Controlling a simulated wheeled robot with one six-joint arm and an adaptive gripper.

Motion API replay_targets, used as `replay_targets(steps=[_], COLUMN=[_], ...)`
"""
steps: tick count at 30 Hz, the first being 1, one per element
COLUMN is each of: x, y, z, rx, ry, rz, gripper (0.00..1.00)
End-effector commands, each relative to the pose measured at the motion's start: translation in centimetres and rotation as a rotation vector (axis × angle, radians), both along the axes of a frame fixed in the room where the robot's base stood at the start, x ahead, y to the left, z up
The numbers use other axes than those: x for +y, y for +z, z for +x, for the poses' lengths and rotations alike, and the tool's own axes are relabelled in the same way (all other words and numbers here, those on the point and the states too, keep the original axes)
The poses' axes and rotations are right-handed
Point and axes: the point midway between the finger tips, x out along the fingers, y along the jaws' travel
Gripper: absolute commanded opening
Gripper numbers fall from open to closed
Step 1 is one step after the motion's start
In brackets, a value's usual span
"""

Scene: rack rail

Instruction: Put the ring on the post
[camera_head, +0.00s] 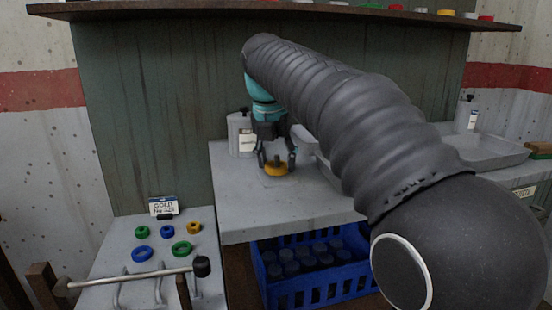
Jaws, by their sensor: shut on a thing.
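A yellow ring (275,169) is at the tips of my gripper (277,161), at the middle of the grey counter. My gripper points down and is shut on the ring. Something dark shows at the ring's middle; I cannot tell what it is, or whether the ring touches the counter. No upright post shows clearly. A metal rod (135,275) with a black end cap (201,266) lies nearly level across the lower left. Several green, blue and yellow rings lie on the lower grey surface behind it, including a blue ring (142,253) and a green ring (182,248).
The grey counter (240,215) has a grey jug (240,133) at its back left. A sign reading GOLD (163,206) stands behind the loose rings. A blue crate (318,288) of dark round items sits below the counter. A shelf (200,11) runs overhead. My arm hides much of the right side.

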Motion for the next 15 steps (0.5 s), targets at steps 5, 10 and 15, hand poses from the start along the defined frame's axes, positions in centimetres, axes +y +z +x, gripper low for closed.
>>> replay_targets(steps=[5, 10, 15], x=[0.0, -0.01, -0.01], y=[-0.09, -0.38, -0.66], z=[0.0, -0.01, -0.01], rx=[0.0, 0.0, 0.0], ry=[0.0, 0.0, 0.0], rz=[0.0, 0.0, 0.0], gripper=[0.2, 0.2, 0.2])
